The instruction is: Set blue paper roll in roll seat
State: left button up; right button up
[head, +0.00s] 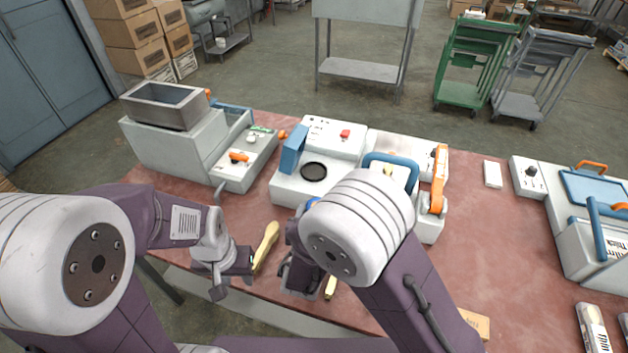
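A small blue rounded patch (311,203) shows between my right arm and the middle machine. It may be the blue paper roll, but most of it is hidden. A black round recess (314,171) is in the top of the middle white machine; I cannot tell if it is the roll seat. My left gripper (232,277) is low over the table's front edge, left of a wooden spoon (266,245). My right gripper (304,279) points down beside another spoon (330,288), partly covered by its own arm. The finger gaps of both are unclear.
The middle machine (330,136) has a blue upright plate, a blue handle and an orange lever (439,178). A grey-white machine with a metal hopper (165,103) stands left, another with a blue lid (598,187) right.

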jog(key=shift+a+r+n+y, duration=0.3)
jog(key=shift+a+r+y, duration=0.1)
jog(key=shift+a+r, duration=0.3)
jog(key=shift+a, duration=0.15)
jog(key=shift+r, duration=0.1)
jog(key=p, duration=0.3)
send_over(314, 175)
jog(key=shift+w, duration=0.1)
notch_tip(314, 175, down, 3)
jog(key=shift+p, duration=0.35)
jog(key=shift+f, duration=0.35)
